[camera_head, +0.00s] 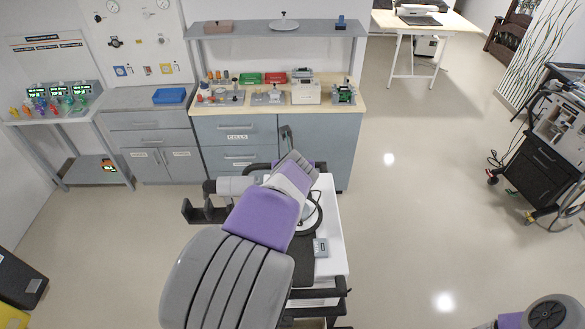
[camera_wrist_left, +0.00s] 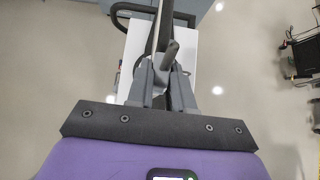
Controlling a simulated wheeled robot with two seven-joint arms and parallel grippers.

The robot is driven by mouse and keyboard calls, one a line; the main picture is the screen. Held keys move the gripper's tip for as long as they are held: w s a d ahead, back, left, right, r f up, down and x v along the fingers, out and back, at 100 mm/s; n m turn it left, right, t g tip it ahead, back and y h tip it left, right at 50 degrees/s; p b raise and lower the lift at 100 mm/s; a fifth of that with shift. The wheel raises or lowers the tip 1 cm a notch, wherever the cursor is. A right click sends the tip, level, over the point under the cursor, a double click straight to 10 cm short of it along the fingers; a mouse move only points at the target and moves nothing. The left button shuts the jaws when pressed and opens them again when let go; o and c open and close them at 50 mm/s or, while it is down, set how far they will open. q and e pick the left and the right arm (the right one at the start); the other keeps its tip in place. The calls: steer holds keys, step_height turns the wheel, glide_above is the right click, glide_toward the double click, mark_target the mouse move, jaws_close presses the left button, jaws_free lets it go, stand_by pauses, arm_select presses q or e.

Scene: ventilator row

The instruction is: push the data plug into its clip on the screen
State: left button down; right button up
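In the left wrist view, the two grey fingers of my left gripper (camera_wrist_left: 165,75) are close together over the cart. A small dark grey piece (camera_wrist_left: 170,50), which looks like the data plug, stands between the fingertips, and they appear shut on it. A dark narrow panel (camera_wrist_left: 166,22), apparently the screen seen edge-on, is just beyond the fingertips. Whether the plug touches its clip cannot be made out. In the head view my left arm hides the gripper and plug; a thin grey part (camera_head: 286,138) rises beyond the arm. My right gripper is not in view.
The white cart top (camera_head: 333,215) carries a small grey device (camera_head: 321,247) and a black cable loop (camera_head: 318,220). Black handles (camera_head: 325,293) edge the cart. A workbench (camera_head: 235,107) with trays stands behind. Open floor lies to the right, before a dark equipment cart (camera_head: 545,165).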

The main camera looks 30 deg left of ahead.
arm_select(q)
steer(key=c, duration=0.9)
jaws_free()
steer(key=p+v, duration=0.2)
steer(key=v, duration=0.5)
steer(key=shift+s+d+r+p, duration=0.15)
steer(key=shift+s+p, duration=0.05)
steer(key=shift+p, duration=0.2)
